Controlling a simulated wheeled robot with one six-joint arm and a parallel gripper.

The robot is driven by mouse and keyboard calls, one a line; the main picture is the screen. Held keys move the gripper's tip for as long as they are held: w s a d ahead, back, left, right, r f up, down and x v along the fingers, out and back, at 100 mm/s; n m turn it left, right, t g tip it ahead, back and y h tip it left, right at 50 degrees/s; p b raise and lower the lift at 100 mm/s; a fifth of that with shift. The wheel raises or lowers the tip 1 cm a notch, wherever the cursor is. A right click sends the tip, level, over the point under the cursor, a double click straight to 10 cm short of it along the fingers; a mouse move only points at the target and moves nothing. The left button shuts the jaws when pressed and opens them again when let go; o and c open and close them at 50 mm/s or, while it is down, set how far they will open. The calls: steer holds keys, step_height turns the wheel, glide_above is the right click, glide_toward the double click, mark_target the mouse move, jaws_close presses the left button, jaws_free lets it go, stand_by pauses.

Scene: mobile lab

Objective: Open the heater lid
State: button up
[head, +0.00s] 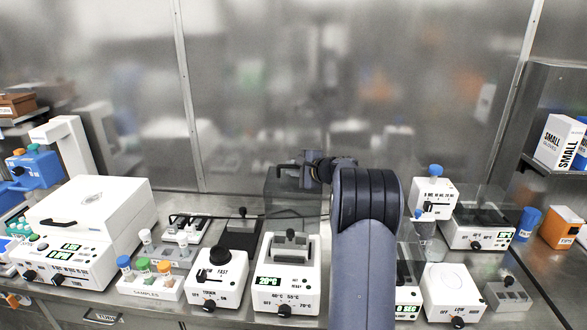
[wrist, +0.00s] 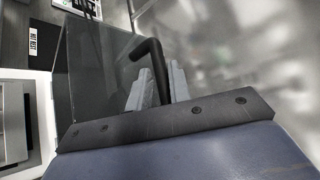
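The heater (head: 286,280) is a white box with a green 20°C display and a temperature dial, left of my arm on the bench. Its grey block (head: 290,244) shows uncovered on top. The dark see-through lid (head: 285,207) stands raised behind the block; it also shows in the wrist view (wrist: 95,75). Its black bent handle (wrist: 150,50) sits between my gripper's grey fingers (wrist: 158,88), which look closed around it. In the head view my gripper (head: 300,170) is at the lid's upper edge, partly hidden by my wrist.
A white shaker with a black knob (head: 217,280) stands left of the heater. A sample rack (head: 150,285) and a centrifuge (head: 90,215) are farther left. My arm hides part of a timer (head: 407,300). Another white device (head: 450,290) stands to the right. The metal wall is behind.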

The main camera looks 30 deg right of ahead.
steer(key=shift+o, duration=1.4)
steer(key=b+v, duration=0.3)
steer(key=v, duration=0.7)
steer(key=shift+s+r, duration=0.15)
steer(key=shift+s, duration=0.2)
steer(key=shift+d, duration=0.15)
